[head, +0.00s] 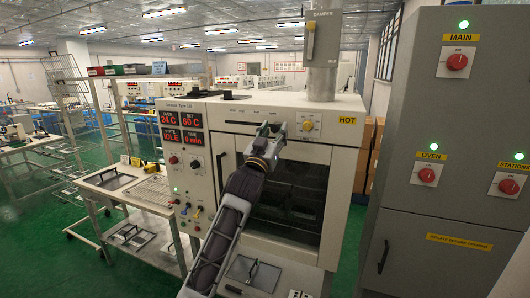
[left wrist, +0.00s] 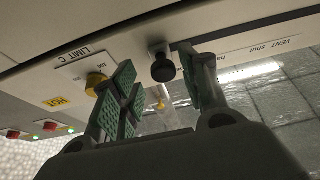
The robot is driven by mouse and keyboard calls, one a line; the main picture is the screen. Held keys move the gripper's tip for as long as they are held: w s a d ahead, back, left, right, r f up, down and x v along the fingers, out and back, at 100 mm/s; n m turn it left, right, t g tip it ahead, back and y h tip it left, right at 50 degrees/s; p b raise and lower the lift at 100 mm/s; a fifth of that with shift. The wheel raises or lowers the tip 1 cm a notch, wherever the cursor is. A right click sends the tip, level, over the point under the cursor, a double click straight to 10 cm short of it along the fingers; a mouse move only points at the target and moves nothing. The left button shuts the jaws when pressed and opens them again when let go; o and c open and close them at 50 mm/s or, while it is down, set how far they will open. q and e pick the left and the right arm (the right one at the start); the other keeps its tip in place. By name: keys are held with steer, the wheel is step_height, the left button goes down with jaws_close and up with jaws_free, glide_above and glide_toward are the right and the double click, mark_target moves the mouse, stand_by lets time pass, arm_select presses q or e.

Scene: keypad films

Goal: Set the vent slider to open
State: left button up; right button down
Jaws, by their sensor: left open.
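The vent slider's round black knob (left wrist: 163,66) shows in the left wrist view on the oven's pale front panel (head: 235,109). It stands well away from the "shut" marking, past the partly covered "ha…" marking. Any marking right at the knob is hidden by a finger. My left gripper (head: 267,132) is at the upper front of the oven in the head view and covers the knob there. In the left wrist view its green-padded fingers (left wrist: 160,88) are apart, one on each side of the knob. I cannot tell whether either finger touches it. My right gripper is out of view.
A yellow limit dial (head: 307,126) sits just right of my left gripper. A grey damper duct (head: 322,60) rises from the oven top. A grey cabinet (head: 450,135) with red switches stands at the right. A table (head: 125,187) stands left of the oven.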

arm_select(q)
steer(key=v, duration=1.1)
stand_by(0.3)
steer(key=shift+s+d, duration=0.1)
stand_by(0.4)
